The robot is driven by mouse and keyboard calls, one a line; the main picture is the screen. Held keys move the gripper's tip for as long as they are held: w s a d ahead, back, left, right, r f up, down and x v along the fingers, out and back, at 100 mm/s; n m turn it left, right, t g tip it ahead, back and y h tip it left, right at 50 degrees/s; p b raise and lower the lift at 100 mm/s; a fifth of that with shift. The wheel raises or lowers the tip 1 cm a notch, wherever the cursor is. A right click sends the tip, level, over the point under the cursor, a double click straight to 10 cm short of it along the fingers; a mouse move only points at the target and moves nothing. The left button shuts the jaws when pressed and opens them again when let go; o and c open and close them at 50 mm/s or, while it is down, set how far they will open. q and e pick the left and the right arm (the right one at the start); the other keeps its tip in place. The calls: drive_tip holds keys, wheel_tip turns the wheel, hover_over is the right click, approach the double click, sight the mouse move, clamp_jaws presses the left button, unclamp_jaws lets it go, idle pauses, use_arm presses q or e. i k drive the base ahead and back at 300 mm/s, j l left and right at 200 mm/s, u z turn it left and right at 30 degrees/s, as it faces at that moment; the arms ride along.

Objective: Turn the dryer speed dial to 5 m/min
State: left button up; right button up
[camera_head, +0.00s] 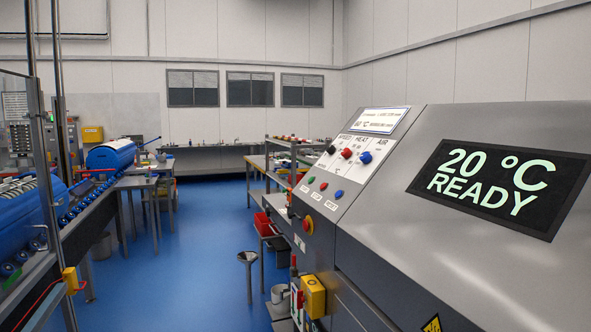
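The dryer's sloped grey control panel (337,172) stands right of centre in the head view. Three dials sit in a row on it: a black dial (331,149) on the left, a red dial (347,153) in the middle and a blue dial (366,157) on the right. Small labels above them appear to read SPEED, HEAT and AIR, which puts the black dial under SPEED. Its setting is too small to read. The dryer display (497,187) reads "20 °C READY". Neither of my grippers is in view.
Green, red and blue buttons (323,187) sit below the dials, with a red-and-yellow stop knob (308,225) lower down. A yellow box (313,296) juts from the dryer's lower side.

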sight(331, 149)
drive_tip(key=i+j+z, duration=0.65)
drive_tip(key=z, duration=0.25)
drive_tip(key=i+j+z, duration=0.1)
drive_tip(key=j+z, duration=0.35)
